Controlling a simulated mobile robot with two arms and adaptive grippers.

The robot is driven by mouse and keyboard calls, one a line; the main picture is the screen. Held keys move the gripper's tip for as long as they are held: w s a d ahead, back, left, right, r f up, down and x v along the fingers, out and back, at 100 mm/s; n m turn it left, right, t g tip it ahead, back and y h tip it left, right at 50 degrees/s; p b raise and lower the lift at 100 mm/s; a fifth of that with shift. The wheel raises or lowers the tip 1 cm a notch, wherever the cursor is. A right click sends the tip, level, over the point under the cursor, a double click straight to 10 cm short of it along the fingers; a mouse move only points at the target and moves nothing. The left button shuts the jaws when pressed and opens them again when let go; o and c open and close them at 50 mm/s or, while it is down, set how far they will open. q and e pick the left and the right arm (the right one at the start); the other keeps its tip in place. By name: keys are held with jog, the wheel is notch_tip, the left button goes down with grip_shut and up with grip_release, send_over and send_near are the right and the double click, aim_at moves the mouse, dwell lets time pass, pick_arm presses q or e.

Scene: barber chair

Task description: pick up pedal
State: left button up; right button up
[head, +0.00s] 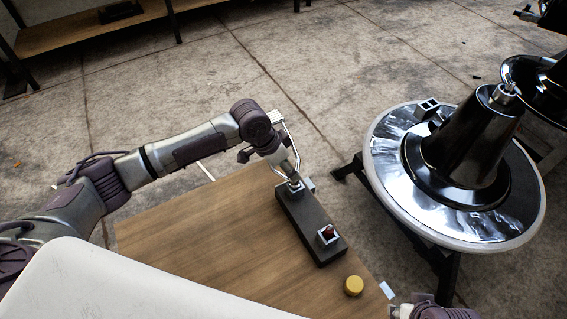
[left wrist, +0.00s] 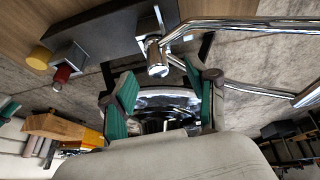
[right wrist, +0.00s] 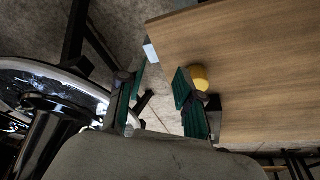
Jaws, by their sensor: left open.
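A bent chrome bar, apparently the pedal (head: 291,135), rises from a silver socket at the far end of a black block (head: 305,222) on the wooden table. In the left wrist view the chrome bar (left wrist: 240,24) crosses the upper right, its round end near the block. My left gripper (head: 268,158) is beside the bar in the head view. Its fingers (left wrist: 166,82) are apart in the left wrist view, with nothing held. My right gripper (right wrist: 157,90) is open and empty near the table's edge, mostly outside the head view.
The block also carries a red knob (head: 327,232) in a silver bracket. A yellow cylinder (head: 353,286) stands on the wooden table (head: 200,220) near its corner. A round chair base (head: 385,180) with a black cone stands to the right. A wooden shelf (head: 70,35) is at the back left.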

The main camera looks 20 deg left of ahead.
pick_arm(q)
jog(key=shift+d+f, duration=0.15)
jog(key=shift+f, duration=0.15)
jog(key=b+x, duration=0.1)
jog(key=x, duration=0.2)
jog(key=shift+d+f+b, duration=0.2)
jog(key=shift+f+b, duration=0.05)
jog(key=shift+b, duration=0.1)
jog(key=shift+w+d+f, duration=0.1)
jog(key=shift+d+f, duration=0.05)
jog(key=shift+f, duration=0.3)
jog(key=shift+r, duration=0.1)
grip_shut()
pick_arm(e)
jog(key=shift+v, duration=0.9)
